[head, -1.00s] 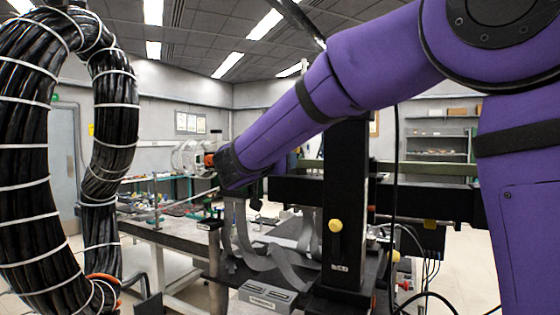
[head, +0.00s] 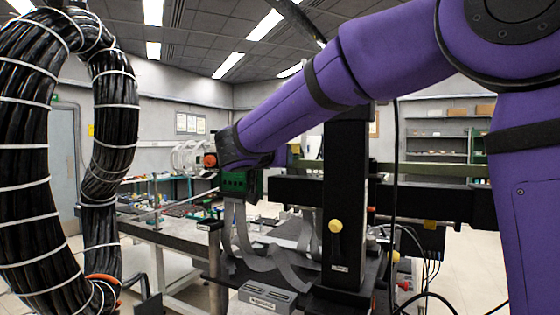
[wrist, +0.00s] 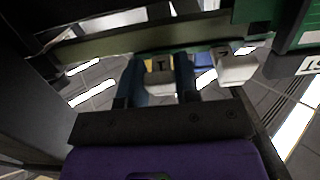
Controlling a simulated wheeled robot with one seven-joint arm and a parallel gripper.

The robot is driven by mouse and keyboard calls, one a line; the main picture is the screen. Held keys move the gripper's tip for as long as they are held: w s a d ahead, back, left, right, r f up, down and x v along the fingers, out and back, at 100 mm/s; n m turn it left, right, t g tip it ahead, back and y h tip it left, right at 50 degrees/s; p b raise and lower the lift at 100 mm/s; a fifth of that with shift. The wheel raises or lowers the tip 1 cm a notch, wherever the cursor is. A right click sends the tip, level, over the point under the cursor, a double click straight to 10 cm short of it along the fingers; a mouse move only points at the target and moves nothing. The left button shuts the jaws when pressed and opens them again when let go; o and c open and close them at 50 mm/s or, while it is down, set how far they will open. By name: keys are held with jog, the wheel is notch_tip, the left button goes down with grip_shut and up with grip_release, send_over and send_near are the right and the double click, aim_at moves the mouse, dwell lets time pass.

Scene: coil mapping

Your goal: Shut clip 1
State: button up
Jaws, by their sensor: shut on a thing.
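In the wrist view, the two dark fingers of my gripper (wrist: 159,78) are on either side of a pale clip marked 1 (wrist: 160,65), and they are shut on it. The clip sits at the lower edge of a greenish bar (wrist: 110,46). A second pale clip (wrist: 237,68) with a dark mark hangs to the right, apart from my fingers. I cannot tell from this angle whether clip 1 is fully closed. In the head view, a green block (head: 237,181) shows just below the end of my purple arm, and my fingers are hidden.
A black upright post (head: 345,200) with a yellow knob stands right of the grey ribbon straps (head: 262,255). A thick black cable bundle (head: 25,160) fills the left. A workbench (head: 165,237) with small parts stands behind. A grey labelled box (head: 266,297) sits low in front.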

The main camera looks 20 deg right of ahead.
jog(key=shift+w+d+r+g+y, duration=0.15)
jog(key=shift+r+g+y, duration=0.55)
jog(key=shift+g+y, duration=0.5)
jog(key=shift+w+d+r+g+y, duration=0.15)
jog(key=shift+r+g+y, duration=0.25)
jog(key=shift+g+y, duration=0.6)
jog(key=g+y, duration=0.2)
jog(key=w+d+r+g+y, duration=0.1)
jog(key=shift+r+g+y, duration=0.1)
jog(key=shift+g+y, duration=0.3)
jog(key=o, duration=0.9)
jog(key=shift+r, duration=0.1)
